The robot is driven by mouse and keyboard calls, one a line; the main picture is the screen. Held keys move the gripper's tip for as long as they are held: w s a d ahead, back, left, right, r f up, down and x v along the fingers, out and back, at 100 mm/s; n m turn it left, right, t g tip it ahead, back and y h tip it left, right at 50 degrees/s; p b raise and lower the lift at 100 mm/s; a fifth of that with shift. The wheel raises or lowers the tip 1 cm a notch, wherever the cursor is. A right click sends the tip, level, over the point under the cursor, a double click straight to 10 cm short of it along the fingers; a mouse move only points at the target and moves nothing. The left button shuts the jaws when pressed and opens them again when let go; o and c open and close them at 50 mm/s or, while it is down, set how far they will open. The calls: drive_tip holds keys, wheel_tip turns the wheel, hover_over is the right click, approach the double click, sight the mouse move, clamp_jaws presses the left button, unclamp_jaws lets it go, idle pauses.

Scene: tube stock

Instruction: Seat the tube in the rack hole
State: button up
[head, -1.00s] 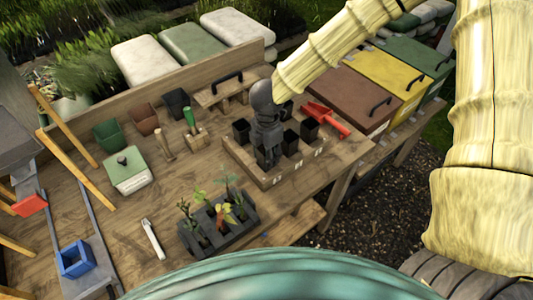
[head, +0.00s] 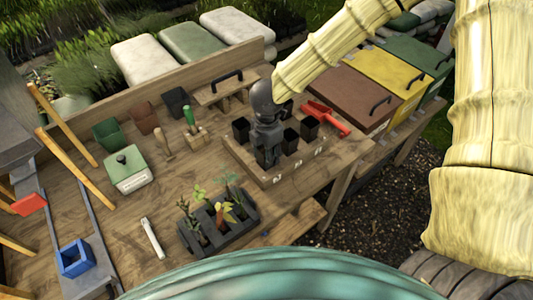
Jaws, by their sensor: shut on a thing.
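My gripper (head: 268,147) points down over the front left part of the wooden rack (head: 271,179). It is shut on a dark tube (head: 268,159), which is mostly hidden by the grey fingers. The tube looks upright and low at the rack; I cannot tell whether its base is inside a hole. Other black square tubes stand in the rack: one (head: 241,129) left of my gripper, one (head: 290,141) just to its right, one (head: 309,128) farther right, and one partly hidden behind.
A grey carrier (head: 240,231) with seedlings stands in front of the rack. A red tool (head: 327,117) lies behind its right side. A dibber and a green-handled tool (head: 190,120) stand to the left. The bench (head: 110,222) has bare wood at front left.

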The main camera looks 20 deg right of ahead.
drive_tip(key=shift+f, duration=0.4)
idle(0.8)
idle(0.4)
drive_tip(key=o, duration=1.2)
drive_tip(key=shift+o, duration=0.2)
drive_tip(key=shift+r, duration=0.15)
drive_tip(key=shift+r+p, duration=3.15)
drive_tip(key=shift+r, duration=1.25)
